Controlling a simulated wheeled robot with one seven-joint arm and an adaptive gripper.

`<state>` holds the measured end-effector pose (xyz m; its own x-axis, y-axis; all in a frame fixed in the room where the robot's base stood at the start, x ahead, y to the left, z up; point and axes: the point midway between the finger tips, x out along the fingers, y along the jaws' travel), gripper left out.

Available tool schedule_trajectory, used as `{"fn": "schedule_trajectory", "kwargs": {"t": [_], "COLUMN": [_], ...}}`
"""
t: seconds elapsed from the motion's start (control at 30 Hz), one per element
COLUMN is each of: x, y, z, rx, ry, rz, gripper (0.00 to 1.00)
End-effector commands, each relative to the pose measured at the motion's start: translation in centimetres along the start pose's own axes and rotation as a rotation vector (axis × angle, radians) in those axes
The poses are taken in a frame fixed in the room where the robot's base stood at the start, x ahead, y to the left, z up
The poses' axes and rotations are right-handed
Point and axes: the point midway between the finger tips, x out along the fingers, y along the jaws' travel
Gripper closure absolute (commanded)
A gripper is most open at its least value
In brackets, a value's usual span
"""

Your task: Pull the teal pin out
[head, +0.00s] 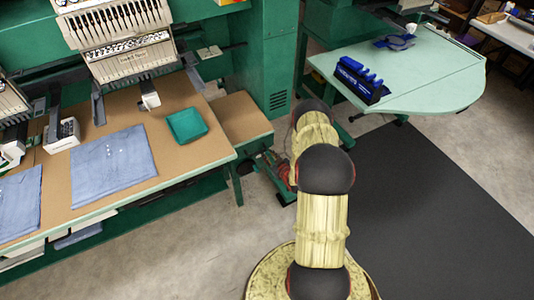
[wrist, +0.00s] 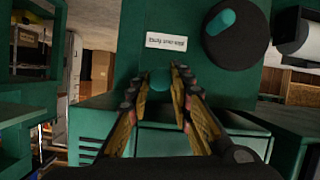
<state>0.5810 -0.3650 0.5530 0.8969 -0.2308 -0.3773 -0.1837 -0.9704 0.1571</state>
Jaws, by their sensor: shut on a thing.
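The teal pin (wrist: 159,80) shows in the wrist view as a small rounded teal end against a green panel. My gripper (wrist: 162,77) has its two fingers on either side of it, shut on it. How far the pin goes into the panel is hidden. A white label with dark print (wrist: 166,41) is fixed on the panel just above the fingertips. In the head view my arm covers its own end, and neither gripper nor pin can be made out there.
A black round disc with a teal grip (wrist: 221,22) sits upper right of my fingertips in the wrist view.

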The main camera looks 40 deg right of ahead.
Motion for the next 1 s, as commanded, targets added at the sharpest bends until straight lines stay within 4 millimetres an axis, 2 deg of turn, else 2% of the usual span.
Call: {"fn": "schedule_trajectory", "kwargs": {"t": [0.17, 0.2, 0.5, 0.83, 1.0], "x": [-0.2, -0.2, -0.1, -0.2, -1.8], "y": [-0.1, -0.1, -0.1, -0.1, 0.0], "z": [0.3, 0.3, 0.2, 0.2, 0.1], "rx": [0.003, 0.003, 0.003, 0.003, 0.004], "ry": [-0.004, -0.005, -0.003, -0.003, -0.003], "rz": [-0.001, -0.001, -0.001, 0.000, 0.001], "gripper": [1.00, 0.78, 0.61, 0.60, 0.60]}}
